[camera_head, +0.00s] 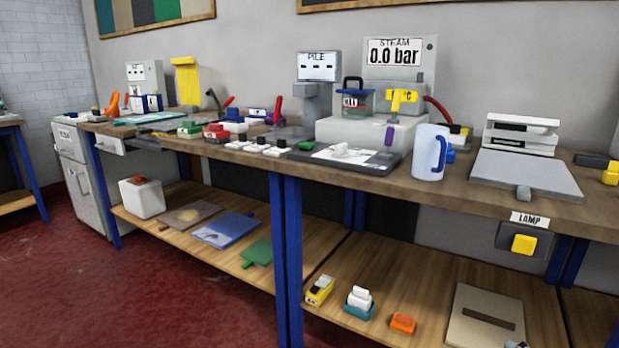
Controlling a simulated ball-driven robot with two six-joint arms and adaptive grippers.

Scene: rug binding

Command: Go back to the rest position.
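Neither of my grippers shows in the head view, and no part of my arms is in sight. In front of me a long wooden workbench (408,188) on blue legs runs across the picture, crowded with tools. I see nothing held and nothing of my rest position.
A white mug (428,152) with a blue handle stands near the bench's front edge. A grey plate device (525,173) stands to its right. A lower shelf (400,266) bears several small items. The red floor (190,290) at the front left is clear.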

